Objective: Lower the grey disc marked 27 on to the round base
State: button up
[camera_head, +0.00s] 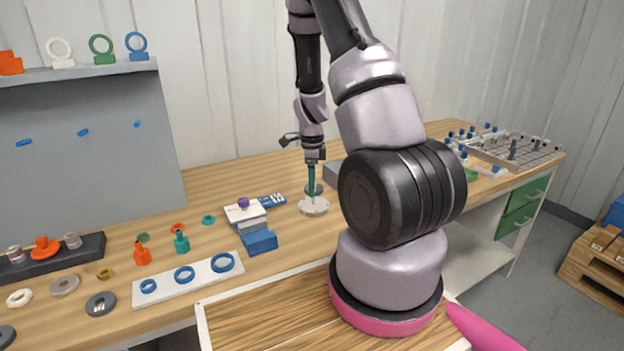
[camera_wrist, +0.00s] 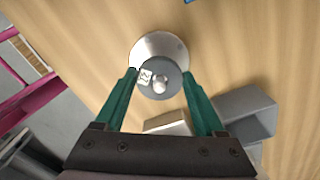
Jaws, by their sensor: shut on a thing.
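My gripper (camera_head: 312,186) has green fingers pointing down and is shut on the grey disc (camera_head: 318,190). In the wrist view the fingertips (camera_wrist: 160,75) stand at opposite sides of the disc (camera_wrist: 172,77), which has a pale central knob and a small white tag whose marking is too small to read surely. The round base (camera_head: 314,207) is pale and sits on the table below the disc. In the wrist view the disc covers the lower part of the base (camera_wrist: 158,43), with its rim showing above. The disc looks apart from the base in the head view.
A grey open box (camera_wrist: 248,103) stands close by the gripper, also behind it in the head view (camera_head: 334,174). A blue block (camera_head: 260,242) and a white block (camera_head: 244,214) lie left of the base. A white board with blue rings (camera_head: 205,283) is nearer the front.

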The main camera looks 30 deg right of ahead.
jog(key=shift+f, duration=0.2)
jog(key=o, duration=1.3)
notch_tip(320, 180, up, 11)
jog(key=shift+f, duration=0.1)
